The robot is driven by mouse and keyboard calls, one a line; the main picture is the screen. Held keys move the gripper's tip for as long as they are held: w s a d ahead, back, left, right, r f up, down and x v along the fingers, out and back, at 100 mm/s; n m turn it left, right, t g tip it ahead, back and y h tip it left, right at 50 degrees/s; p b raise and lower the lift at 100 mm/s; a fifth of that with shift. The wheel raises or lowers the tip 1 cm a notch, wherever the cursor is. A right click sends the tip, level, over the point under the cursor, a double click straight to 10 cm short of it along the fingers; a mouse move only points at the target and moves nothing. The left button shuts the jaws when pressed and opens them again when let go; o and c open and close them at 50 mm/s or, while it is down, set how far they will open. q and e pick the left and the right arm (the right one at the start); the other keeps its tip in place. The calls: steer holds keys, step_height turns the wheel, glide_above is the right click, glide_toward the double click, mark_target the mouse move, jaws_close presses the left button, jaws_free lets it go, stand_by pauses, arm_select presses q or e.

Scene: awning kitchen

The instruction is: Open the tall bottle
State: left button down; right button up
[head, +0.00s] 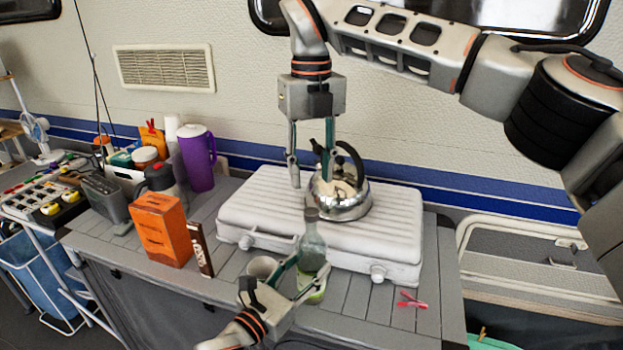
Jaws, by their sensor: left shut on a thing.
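The tall bottle (312,245) is clear glass with a dark cap (311,214) on its narrow neck and a green lower part. It stands upright on the grey slatted counter, in front of the white stove case. My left gripper (305,273) comes in from the lower left and is shut on the bottle's lower body; its fingers hide part of it. My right gripper (310,172) points down above and behind the cap, fingers apart and empty. Its right finger overlaps the silver kettle (348,203) in the picture; I cannot tell whether they touch.
The white stove case (260,215) carries the kettle. A light mug (262,267) stands just left of the bottle. An orange box (160,230), a dark narrow box (200,249) and a purple jug (196,160) stand left. A red clip (411,300) lies on the otherwise clear right counter.

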mark_target(311, 211)
steer(key=m, duration=0.8)
steer(key=shift+m, duration=0.4)
steer(key=m, duration=2.1)
steer(key=shift+f, duration=4)
